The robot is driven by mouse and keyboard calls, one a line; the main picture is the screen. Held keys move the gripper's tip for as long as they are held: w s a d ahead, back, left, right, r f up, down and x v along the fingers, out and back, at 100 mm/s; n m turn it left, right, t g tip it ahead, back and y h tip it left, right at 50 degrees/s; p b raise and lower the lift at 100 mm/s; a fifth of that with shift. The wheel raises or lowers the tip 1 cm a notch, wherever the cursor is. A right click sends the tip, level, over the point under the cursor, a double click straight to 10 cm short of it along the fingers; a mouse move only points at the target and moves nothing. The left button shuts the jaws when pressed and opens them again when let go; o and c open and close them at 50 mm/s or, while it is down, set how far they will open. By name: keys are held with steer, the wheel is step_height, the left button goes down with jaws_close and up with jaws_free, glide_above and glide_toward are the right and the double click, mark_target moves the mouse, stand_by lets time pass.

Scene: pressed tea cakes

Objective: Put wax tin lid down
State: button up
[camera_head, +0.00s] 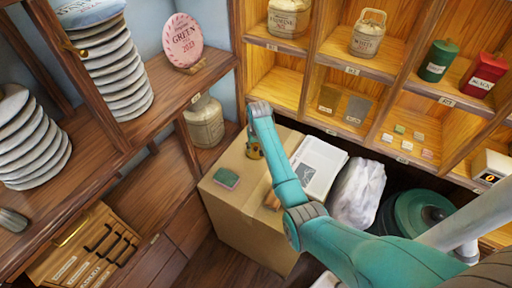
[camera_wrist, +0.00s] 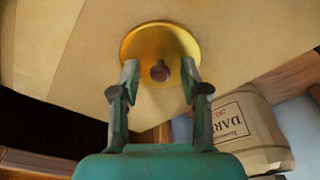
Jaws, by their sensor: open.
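The wax tin lid is a round gold disc (camera_wrist: 135,45) with a small brown knob in its middle. In the wrist view it lies on the tan top of a cardboard box (camera_wrist: 240,55). My gripper (camera_wrist: 160,72) is open, with one finger on each side of the knob's near side. The fingertips overlap the lid's near rim in the picture; I cannot tell if they touch it. In the head view my gripper (camera_head: 254,148) is low over the back of the box (camera_head: 232,205), and the lid is small and mostly hidden there.
A green block (camera_head: 226,178) and a partly hidden orange-brown item (camera_head: 271,201) are on the box. A white printed sheet or book (camera_head: 318,168) and a pale bag (camera_head: 358,192) are to its right. A labelled jar (camera_head: 204,122) stands in the shelf behind; shelves surround the box.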

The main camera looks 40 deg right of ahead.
mark_target(257, 154)
step_height(257, 154, up, 12)
steer(key=s, duration=0.1)
steer(key=shift+s+a, duration=0.35)
stand_by(0.4)
